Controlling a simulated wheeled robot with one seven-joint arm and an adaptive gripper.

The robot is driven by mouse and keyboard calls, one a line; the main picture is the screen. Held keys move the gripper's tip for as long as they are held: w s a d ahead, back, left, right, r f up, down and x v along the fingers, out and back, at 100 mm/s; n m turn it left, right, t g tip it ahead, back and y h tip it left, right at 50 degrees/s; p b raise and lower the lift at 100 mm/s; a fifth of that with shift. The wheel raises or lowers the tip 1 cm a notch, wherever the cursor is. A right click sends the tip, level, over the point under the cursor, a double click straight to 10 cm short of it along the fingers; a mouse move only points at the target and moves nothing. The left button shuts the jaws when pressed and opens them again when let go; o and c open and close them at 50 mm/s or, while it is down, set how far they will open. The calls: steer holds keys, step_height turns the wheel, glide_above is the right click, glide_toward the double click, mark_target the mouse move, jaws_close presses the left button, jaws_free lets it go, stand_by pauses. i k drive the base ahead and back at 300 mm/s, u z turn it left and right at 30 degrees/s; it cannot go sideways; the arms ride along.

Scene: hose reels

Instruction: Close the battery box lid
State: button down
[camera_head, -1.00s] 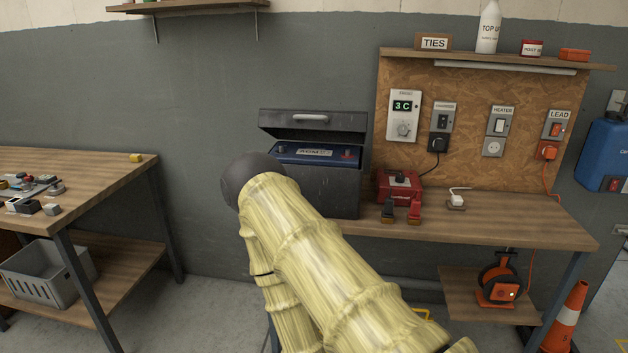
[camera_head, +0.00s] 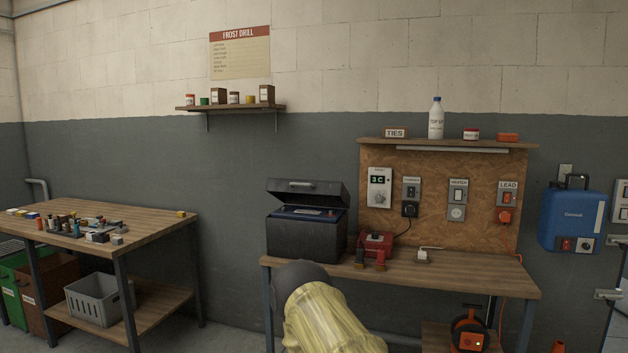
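The black battery box (camera_head: 305,238) stands on the left end of the right-hand workbench. Its lid (camera_head: 306,191) is raised and tilted back, with a pale handle on its face. A blue battery (camera_head: 304,213) shows in the opening under the lid. My arm, in a yellowish ribbed cover with a dark rounded joint, rises from the bottom edge in front of the bench. My gripper is not visible in this view.
A red charger (camera_head: 375,243) with red and black clamps sits right of the box. The bench top (camera_head: 470,275) is mostly clear further right. Switches and sockets line the board (camera_head: 430,220) behind. An orange cable reel (camera_head: 469,333) sits below. A cluttered workbench (camera_head: 160,217) stands left, with a floor gap between.

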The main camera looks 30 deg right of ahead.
mark_target(327, 194)
steer(key=z, duration=0.5)
steer(key=i, duration=1.9)
steer(key=u, duration=2.2)
steer(key=i, duration=0.6)
steer(key=z, duration=2.05)
